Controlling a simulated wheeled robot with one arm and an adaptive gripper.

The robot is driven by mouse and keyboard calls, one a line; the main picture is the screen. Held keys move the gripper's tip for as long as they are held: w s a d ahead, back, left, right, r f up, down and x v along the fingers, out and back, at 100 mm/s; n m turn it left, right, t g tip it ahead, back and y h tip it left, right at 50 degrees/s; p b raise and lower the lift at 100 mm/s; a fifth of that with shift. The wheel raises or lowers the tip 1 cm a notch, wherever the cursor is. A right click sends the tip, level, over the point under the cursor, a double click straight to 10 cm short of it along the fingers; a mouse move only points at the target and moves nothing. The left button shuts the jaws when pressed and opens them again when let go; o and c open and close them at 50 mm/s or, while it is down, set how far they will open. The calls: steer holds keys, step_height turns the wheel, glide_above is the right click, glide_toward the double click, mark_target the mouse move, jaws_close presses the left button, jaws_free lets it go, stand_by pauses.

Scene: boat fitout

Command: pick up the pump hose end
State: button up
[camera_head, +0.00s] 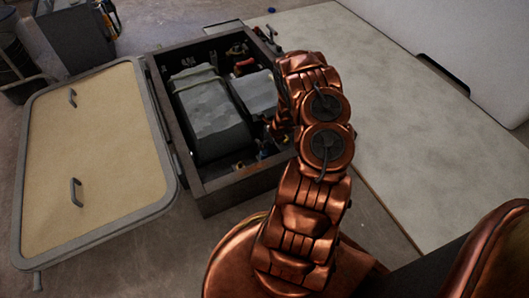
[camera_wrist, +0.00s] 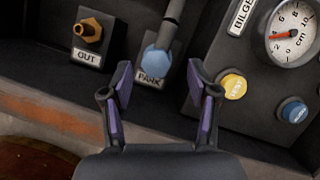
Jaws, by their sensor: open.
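The pump hose end (camera_wrist: 157,60) shows in the wrist view as a blue, faceted collar on a dark grey hose (camera_wrist: 174,17) that runs up out of the picture. It sits at the plate marked PARK (camera_wrist: 150,82). My gripper (camera_wrist: 160,75) is open, its purple-lined fingertips apart at the left and right of the collar in the picture. Nothing is held. Whether the fingers are level with the collar in depth I cannot tell. In the head view my arm hides most of the gripper and the hose end.
A brass fitting marked OUT (camera_wrist: 89,30) stands left of the hose end. A panel on the right carries a round gauge (camera_wrist: 291,34), a yellow button (camera_wrist: 234,86) and a blue button (camera_wrist: 293,111). In the head view, the box (camera_head: 223,196) has its hatch lid (camera_head: 115,170) open leftward.

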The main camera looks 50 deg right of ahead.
mark_target(265, 151)
steer(key=f, duration=0.1)
steer(key=f+b, duration=0.1)
steer(key=f, duration=0.1)
steer(key=shift+w+a+f, duration=0.2)
steer(key=shift+a, duration=0.1)
steer(key=shift+b+x, duration=0.4)
steer(key=shift+x, duration=0.45)
steer(key=shift+r, duration=0.1)
jaws_close()
